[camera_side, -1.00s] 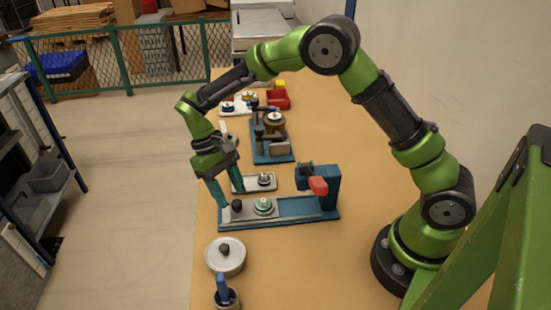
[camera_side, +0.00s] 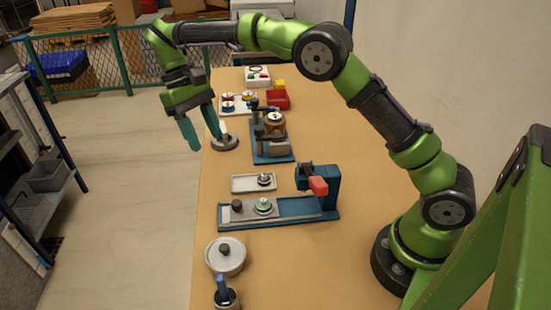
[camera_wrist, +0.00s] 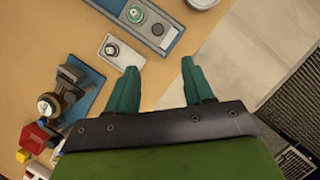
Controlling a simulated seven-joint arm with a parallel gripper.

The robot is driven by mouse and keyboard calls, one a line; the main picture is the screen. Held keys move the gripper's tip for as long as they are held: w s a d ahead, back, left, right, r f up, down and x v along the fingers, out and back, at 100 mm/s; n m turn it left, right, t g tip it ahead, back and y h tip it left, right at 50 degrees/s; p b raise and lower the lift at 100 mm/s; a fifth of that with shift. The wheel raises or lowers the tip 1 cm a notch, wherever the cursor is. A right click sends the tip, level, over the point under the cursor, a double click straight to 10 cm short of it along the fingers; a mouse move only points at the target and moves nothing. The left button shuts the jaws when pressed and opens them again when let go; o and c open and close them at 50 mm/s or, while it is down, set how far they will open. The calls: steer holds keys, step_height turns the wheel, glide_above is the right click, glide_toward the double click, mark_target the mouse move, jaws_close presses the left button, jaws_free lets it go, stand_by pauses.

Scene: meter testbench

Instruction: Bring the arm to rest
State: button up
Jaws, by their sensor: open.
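My gripper (camera_side: 201,133) is raised at the left edge of the table in the side view, with its teal fingers pointing down. The fingers are apart with nothing between them. In the wrist view the fingers (camera_wrist: 157,82) stand apart over bare tabletop. The blue test bench (camera_side: 290,209) holds a green-ringed meter (camera_side: 263,205) and a dark knob (camera_side: 237,205). Behind it a small white tray (camera_side: 243,184) holds a small meter part (camera_side: 264,179).
A blue stand with a brass-coloured meter (camera_side: 274,123) stands behind the tray. Farther back are a red bin (camera_side: 278,98) and a white tray of coloured parts (camera_side: 237,105). A lidded round pot (camera_side: 225,257) and a cup with a blue handle (camera_side: 224,294) stand in front.

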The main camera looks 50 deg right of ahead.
steer(key=s+d+r+m+t, duration=0.1)
steer(key=s+d+t, duration=0.2)
steer(key=s, duration=0.4)
steer(key=s+d+r+m+t+y, duration=0.1)
steer(key=s+d+r+t, duration=0.1)
steer(key=s, duration=0.6)
steer(key=s+d+r+m+t+y, duration=0.1)
steer(key=s+d+r+m+t, duration=0.1)
steer(key=s+t, duration=0.4)
steer(key=shift+s+d+r+t, duration=0.3)
steer(key=shift+s+d, duration=0.4)
steer(key=shift+d, duration=0.2)
